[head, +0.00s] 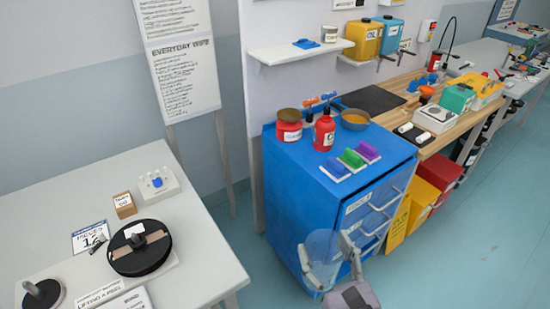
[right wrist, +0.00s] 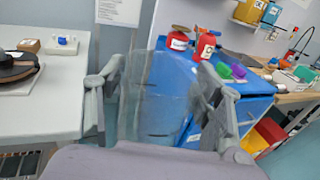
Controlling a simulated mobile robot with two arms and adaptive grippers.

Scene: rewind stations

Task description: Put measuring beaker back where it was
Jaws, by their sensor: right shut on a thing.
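The measuring beaker (head: 321,250) is clear, see-through plastic or glass. My right gripper (head: 328,262) is shut on it and holds it in the air in front of the blue drawer cabinet (head: 283,205). In the right wrist view the beaker (right wrist: 160,100) stands roughly upright between the two fingers of the gripper (right wrist: 163,110), with the cabinet showing through it. My left gripper is in neither view.
The cabinet top holds red containers (head: 324,133), a pan (head: 355,119) and coloured blocks (head: 352,158). A white table (head: 205,265) with a black reel (head: 138,258) stands at left. A wooden bench (head: 400,92) is behind right. Floor (head: 460,250) at right is clear.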

